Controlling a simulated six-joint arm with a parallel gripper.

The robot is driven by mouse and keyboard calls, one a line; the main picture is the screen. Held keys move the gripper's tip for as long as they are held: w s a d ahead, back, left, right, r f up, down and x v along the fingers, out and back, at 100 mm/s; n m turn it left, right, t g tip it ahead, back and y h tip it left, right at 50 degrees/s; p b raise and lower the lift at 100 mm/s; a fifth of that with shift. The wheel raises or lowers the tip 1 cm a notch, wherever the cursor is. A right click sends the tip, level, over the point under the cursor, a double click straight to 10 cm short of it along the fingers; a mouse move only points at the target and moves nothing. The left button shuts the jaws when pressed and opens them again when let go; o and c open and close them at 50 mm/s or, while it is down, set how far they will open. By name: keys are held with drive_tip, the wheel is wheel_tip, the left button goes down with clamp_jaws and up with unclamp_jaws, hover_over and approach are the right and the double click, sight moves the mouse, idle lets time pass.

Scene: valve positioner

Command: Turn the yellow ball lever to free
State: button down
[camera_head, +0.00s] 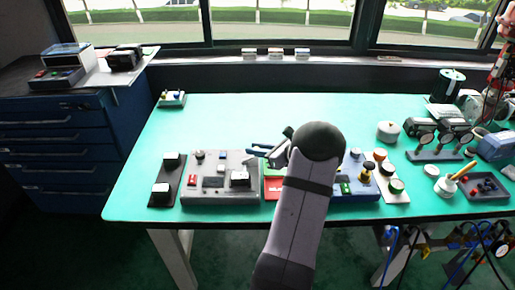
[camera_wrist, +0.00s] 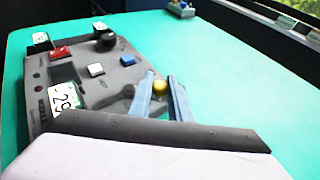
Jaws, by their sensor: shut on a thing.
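The yellow ball (camera_wrist: 160,86) of the lever shows in the wrist view, between the two blue fingers of my gripper (camera_wrist: 160,80). My gripper is shut on it. The ball sits at the near right side of a grey control box (camera_wrist: 105,85); the lever's stem and any position marks are hidden by the fingers and wrist. In the head view, my gripper (camera_head: 256,149) reaches left past my arm, above the right back part of the grey box (camera_head: 195,198). I cannot make out the yellow ball there.
In the wrist view, the box carries a black knob (camera_wrist: 105,40), a red switch (camera_wrist: 60,52), a white button (camera_wrist: 96,70) and a "29" label (camera_wrist: 63,98). A blue panel (camera_head: 355,190) stands right of my arm. The green table (camera_head: 235,115) is clear behind.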

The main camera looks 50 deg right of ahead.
drive_tip(key=n+y, duration=0.1)
drive_tip(key=w+n+y, duration=0.1)
drive_tip(key=n+y, duration=0.1)
drive_tip(key=y, duration=0.1)
drive_tip(key=shift+w+n+g, duration=0.3)
drive_tip(key=shift+g, duration=0.1)
drive_tip(key=shift+w+n+g+y+b, duration=0.3)
drive_tip(key=shift+n+g+y+b, duration=0.25)
drive_tip(key=shift+n+y, duration=0.3)
drive_tip(key=shift+w+a+n+y, duration=0.1)
drive_tip(key=shift+n+y, duration=0.15)
drive_tip(key=shift+y, duration=0.1)
drive_tip(key=shift+w+n+g+y, duration=0.15)
drive_tip(key=shift+n+g+y, duration=0.15)
drive_tip(key=shift+g, duration=0.05)
drive_tip(key=c, duration=1.6)
unclamp_jaws()
drive_tip(key=shift+c, duration=0.2)
drive_tip(key=shift+r, duration=0.1)
wheel_tip(320, 180, up, 10)
